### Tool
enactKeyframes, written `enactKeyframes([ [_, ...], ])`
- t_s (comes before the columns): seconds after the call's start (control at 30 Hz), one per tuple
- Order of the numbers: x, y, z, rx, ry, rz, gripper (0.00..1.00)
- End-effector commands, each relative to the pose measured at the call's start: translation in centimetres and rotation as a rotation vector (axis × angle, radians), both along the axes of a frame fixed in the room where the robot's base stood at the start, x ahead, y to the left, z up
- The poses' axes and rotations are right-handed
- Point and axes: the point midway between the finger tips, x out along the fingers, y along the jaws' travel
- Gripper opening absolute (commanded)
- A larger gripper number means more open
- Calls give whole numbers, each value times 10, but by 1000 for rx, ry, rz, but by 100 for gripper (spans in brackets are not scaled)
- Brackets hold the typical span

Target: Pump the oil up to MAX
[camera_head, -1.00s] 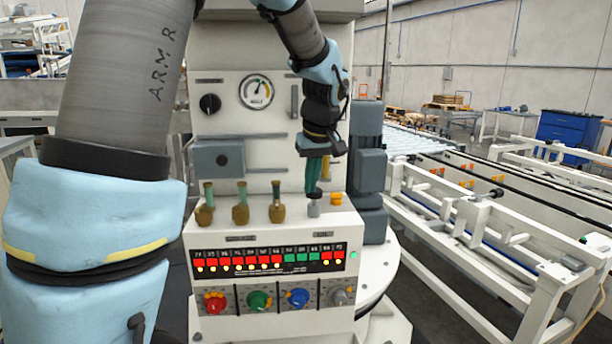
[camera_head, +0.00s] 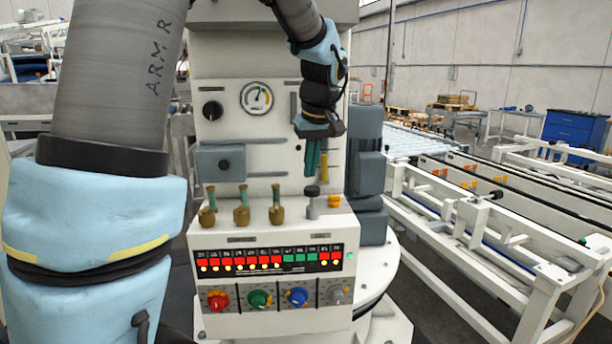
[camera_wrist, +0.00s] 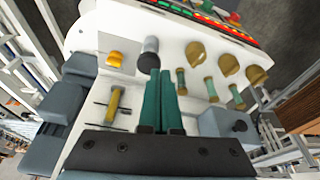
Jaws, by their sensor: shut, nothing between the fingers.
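The oil pump is a small grey cylinder with a dark knob on top (camera_head: 312,191), on the right of the console's upper ledge. In the head view its knob stands raised on a thin stem. In the wrist view the pump (camera_wrist: 150,52) is just beyond my fingertips. My gripper (camera_head: 312,172) is shut and empty, its teal fingers pointing down above the knob with a small gap. The fingers (camera_wrist: 161,75) lie side by side in the wrist view. A yellow oil sight tube (camera_head: 324,166) stands behind them; it also shows in the wrist view (camera_wrist: 114,102) with dark marks, labels unreadable.
Three brass oilers with green necks (camera_head: 241,210) stand left of the pump. A yellow part (camera_head: 334,201) sits just right of it. Below are a lit indicator panel (camera_head: 270,258) and several coloured knobs (camera_head: 258,299). A round gauge (camera_head: 256,97) is above. A conveyor (camera_head: 450,190) runs at right.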

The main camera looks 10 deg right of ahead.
Motion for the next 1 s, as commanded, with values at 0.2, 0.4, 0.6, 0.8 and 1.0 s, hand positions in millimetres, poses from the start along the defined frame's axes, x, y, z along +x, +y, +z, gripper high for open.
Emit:
enactKeyframes([
  [0.2, -8, 2, 39, -7, -1, 2, 0],
  [0.4, -19, -1, 64, -3, -1, 2, 0],
  [0.6, -26, -7, 72, 3, -4, 1, 0],
  [0.8, -26, -8, 72, 4, -4, 1, 0],
  [1.0, -26, -8, 72, 4, -4, 2, 0],
])
